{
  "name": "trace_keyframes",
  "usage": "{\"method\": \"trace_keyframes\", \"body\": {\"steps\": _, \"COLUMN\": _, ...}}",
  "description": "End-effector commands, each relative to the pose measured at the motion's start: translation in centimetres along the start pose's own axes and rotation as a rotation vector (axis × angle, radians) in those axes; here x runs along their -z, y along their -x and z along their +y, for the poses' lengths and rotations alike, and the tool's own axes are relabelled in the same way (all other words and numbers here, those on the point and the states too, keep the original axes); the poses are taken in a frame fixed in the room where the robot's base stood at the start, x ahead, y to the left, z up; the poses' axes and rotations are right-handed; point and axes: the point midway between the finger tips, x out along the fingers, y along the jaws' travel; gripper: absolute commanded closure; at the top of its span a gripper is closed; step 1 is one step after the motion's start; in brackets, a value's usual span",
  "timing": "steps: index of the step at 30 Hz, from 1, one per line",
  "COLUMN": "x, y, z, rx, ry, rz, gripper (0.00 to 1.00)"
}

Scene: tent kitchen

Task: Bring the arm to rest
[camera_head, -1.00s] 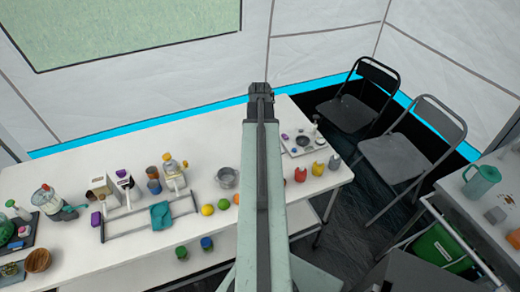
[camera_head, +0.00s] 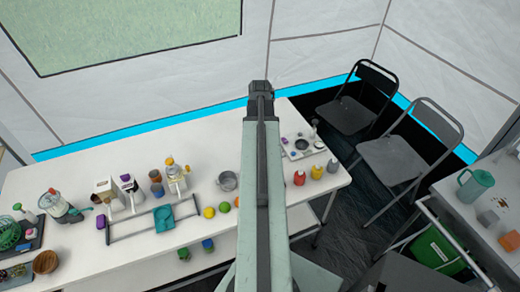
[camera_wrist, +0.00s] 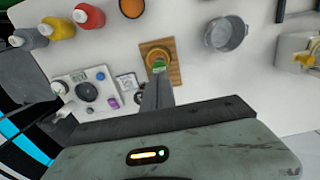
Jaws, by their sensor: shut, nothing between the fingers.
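My gripper (camera_head: 260,88) shows at the far end of my arm, which stretches up the middle of the head view, over the white table (camera_head: 80,179). Its fingers are shut with nothing held. In the wrist view the dark gripper (camera_wrist: 157,95) points over the table top. An orange round thing on a wooden board (camera_wrist: 174,78), with a green-topped item, lies just beyond the fingertips in that view. I cannot tell the height of the gripper above it. My arm hides part of the table in the head view.
A metal pot (camera_head: 228,181), a blender (camera_head: 58,205), a teal cloth-like item (camera_head: 164,218) and several bottles stand on the table. Folding chairs (camera_head: 405,158) stand to the right. A second table with a green pitcher (camera_head: 475,185) is at the far right.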

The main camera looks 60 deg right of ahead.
Motion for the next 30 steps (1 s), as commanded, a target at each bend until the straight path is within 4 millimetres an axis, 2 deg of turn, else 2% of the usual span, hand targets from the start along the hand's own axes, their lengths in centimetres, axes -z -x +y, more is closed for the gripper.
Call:
{"method": "trace_keyframes", "body": {"steps": 1, "x": 0.0, "y": 1.3, "z": 0.0, "rx": 0.0, "ry": 0.0, "rz": 0.0, "gripper": 1.0}}
{"method": "trace_keyframes", "body": {"steps": 7, "x": 0.0, "y": 3.2, "z": 0.0, "rx": 0.0, "ry": 0.0, "rz": 0.0, "gripper": 1.0}}
{"method": "trace_keyframes", "body": {"steps": 21, "x": 0.0, "y": 3.0, "z": 0.0, "rx": 0.0, "ry": 0.0, "rz": 0.0, "gripper": 1.0}}
{"method": "trace_keyframes", "body": {"steps": 23, "x": 0.1, "y": 3.0, "z": -0.6, "rx": 0.0, "ry": 0.007, "rz": 0.0, "gripper": 1.0}}
{"method": "trace_keyframes", "body": {"steps": 26, "x": 1.0, "y": 3.0, "z": -4.3, "rx": 0.0, "ry": 0.05, "rz": 0.0, "gripper": 1.0}}
{"method": "trace_keyframes", "body": {"steps": 29, "x": 1.9, "y": 2.9, "z": -11.9, "rx": 0.001, "ry": 0.135, "rz": 0.0, "gripper": 1.0}}
{"method": "trace_keyframes", "body": {"steps": 30, "x": 2.1, "y": 2.9, "z": -15.5, "rx": 0.0, "ry": 0.174, "rz": 0.0, "gripper": 1.0}}
